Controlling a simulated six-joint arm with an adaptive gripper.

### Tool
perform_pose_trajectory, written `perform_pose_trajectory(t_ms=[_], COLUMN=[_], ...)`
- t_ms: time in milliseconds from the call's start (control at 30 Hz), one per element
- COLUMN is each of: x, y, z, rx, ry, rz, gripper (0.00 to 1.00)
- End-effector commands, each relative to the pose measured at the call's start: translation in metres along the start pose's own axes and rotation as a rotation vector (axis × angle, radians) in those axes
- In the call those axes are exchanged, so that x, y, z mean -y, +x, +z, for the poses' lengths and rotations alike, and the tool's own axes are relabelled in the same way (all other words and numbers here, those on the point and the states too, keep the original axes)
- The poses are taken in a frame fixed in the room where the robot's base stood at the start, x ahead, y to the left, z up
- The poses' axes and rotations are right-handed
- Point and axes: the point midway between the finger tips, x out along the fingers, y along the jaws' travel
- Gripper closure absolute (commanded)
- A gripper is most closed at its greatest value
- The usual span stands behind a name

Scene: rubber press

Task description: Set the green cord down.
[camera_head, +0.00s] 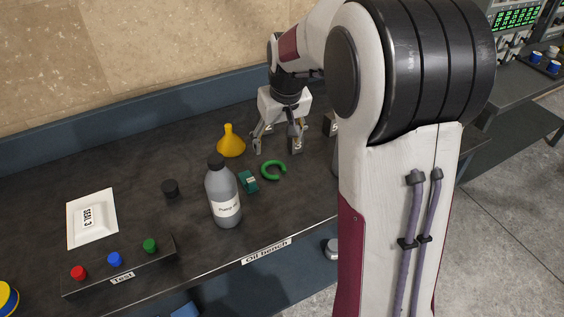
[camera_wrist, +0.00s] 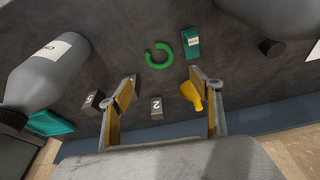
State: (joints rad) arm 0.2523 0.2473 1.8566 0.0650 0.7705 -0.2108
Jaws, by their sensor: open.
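The green cord (camera_head: 273,170) is a small open ring lying on the dark bench top, near the front edge. It also shows in the wrist view (camera_wrist: 148,61), beyond my fingertips, with its gap visible. My gripper (camera_head: 278,150) is open, and nothing is between its fingers. In the head view it points down on the far side of the cord, apart from it. In the wrist view the fingertips (camera_wrist: 164,78) stand wide apart, and the cord lies ahead of them. I cannot tell how high the fingertips are above the bench.
A teal box (camera_head: 248,181) lies just left of the cord, beside a grey bottle (camera_head: 222,203). A yellow funnel (camera_head: 231,144) stands left of my gripper. Small numbered blocks (camera_wrist: 156,107) and another bottle (camera_wrist: 45,75) show in the wrist view. A button panel (camera_head: 122,277) is at front left.

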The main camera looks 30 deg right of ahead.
Motion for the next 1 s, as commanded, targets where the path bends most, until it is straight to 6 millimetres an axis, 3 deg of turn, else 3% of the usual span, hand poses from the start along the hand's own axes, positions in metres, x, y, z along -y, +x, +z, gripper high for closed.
perform_pose_trajectory(t_ms=[367, 700, 1000], x=[0.021, 0.049, 0.068], y=[-0.041, -0.091, -0.124], z=[0.025, 0.072, 0.120], rx=[-0.031, -0.077, -0.117], ry=[-0.014, -0.032, -0.047], rz=[0.000, -0.002, -0.006], gripper=[0.36, 0.36, 0.36])
